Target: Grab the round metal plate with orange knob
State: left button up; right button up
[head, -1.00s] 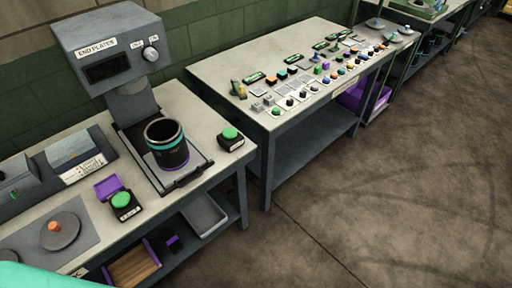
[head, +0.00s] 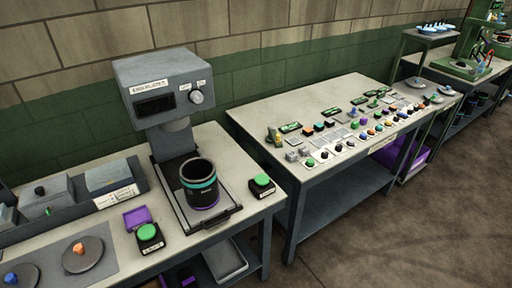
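The round metal plate with the orange knob (head: 82,255) lies flat on a grey mat at the lower left of the near workbench. A second round metal plate, with a blue knob (head: 17,277), lies to its left and is partly cut off by the frame edge. No gripper touches the orange-knob plate. Neither of my grippers shows in the head view now.
An end-plates press (head: 166,92) stands on the bench with a black sleeve (head: 199,184) on its base. Green-button boxes (head: 149,237) (head: 262,186) sit either side. Grey bins (head: 45,197) stand behind the plates. A second table (head: 255,118) holds many small parts.

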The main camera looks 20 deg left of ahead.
aim_at(83, 254)
jog(key=u, duration=2.15)
jog(key=l, duration=0.15)
